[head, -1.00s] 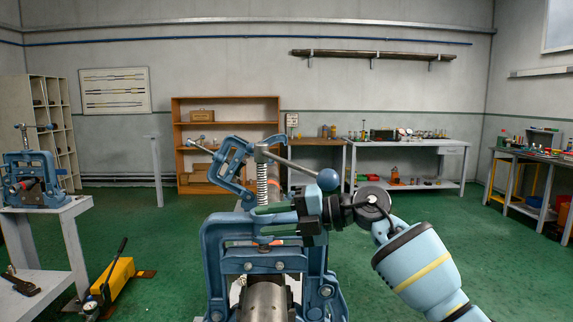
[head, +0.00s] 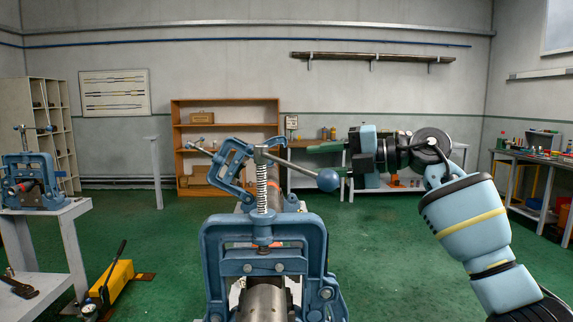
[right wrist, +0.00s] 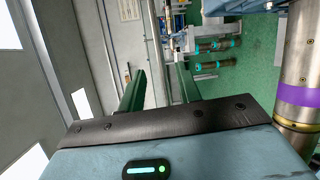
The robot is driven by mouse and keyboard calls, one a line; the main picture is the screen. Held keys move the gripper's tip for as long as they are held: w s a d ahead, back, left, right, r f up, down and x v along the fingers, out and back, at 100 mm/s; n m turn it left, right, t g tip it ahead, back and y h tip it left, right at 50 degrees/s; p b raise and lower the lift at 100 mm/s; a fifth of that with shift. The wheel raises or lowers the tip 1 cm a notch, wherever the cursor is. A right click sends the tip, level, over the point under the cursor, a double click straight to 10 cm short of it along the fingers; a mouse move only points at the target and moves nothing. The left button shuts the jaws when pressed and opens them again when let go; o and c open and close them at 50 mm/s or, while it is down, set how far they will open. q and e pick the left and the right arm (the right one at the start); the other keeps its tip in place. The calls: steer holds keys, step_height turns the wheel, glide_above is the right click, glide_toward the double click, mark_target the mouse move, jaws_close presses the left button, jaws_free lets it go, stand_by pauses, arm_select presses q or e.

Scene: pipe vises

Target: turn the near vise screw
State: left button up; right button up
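The near vise (head: 262,240) is a blue pipe vise in the lower middle of the head view, with a silver pipe (head: 264,300) running through it. Its upright screw (head: 262,192) carries a slanting handle bar (head: 290,164) that ends in a blue ball (head: 327,180) at the right. My right gripper (head: 332,160), with green fingers, is to the right of the screw, close to the ball end. In the right wrist view its two fingers (right wrist: 161,75) stand apart with nothing between them. My left gripper is not in view.
A second blue frame (head: 234,166) stands tilted just behind the near vise. Another vise (head: 32,180) sits on a bench at the left. A yellow hand pump (head: 115,280) lies on the green floor. The floor right of the near vise is open.

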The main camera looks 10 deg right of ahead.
mark_target(286, 164)
steer(key=shift+x, duration=3.85)
jaws_close()
